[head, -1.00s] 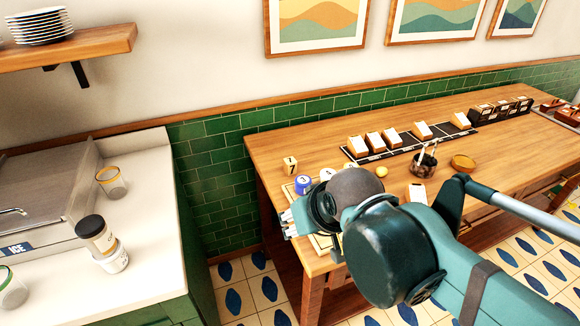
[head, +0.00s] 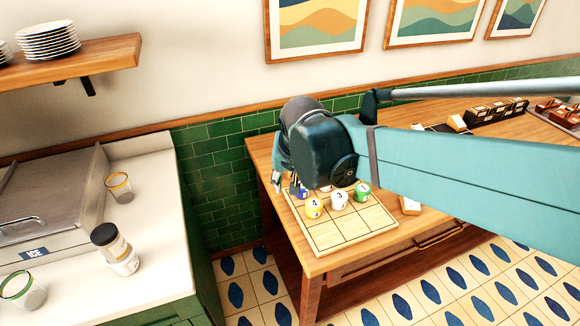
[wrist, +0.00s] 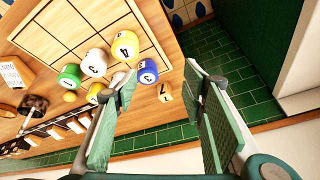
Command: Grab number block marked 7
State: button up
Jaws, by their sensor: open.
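The gridded board (head: 325,238) lies in front. The table's left edge is close, with floor beyond. A green-tiled wall (head: 215,150) stands behind.

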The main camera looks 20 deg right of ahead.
jog(key=w+d+f+m+g+h+p, duration=0.1)
jog(key=w+d+f+m+g+p, duration=0.1)
jog(key=w+m+p, duration=0.4)
jog(key=w+d+f+m+g+h+p, duration=0.2)
jog(key=w+f+m+p, duration=0.2)
jog(key=w, duration=1.1)
jog(key=shift+d+f+m+g+p, duration=0.15)
jog(key=shift+d+m+g+p, duration=0.15)
jog(key=shift+m+p, duration=0.95)
jog(key=shift+w+f+n+p, duration=0.15)
jog(key=shift+n+p, duration=0.15)
jog(key=shift+n, duration=0.15)
jog(key=shift+x, duration=1.1)
jog(key=shift+f, duration=0.15)
jog(key=shift+x, duration=2.5)
jog(key=shift+c, duration=0.5)
jog(key=c, duration=0.8)
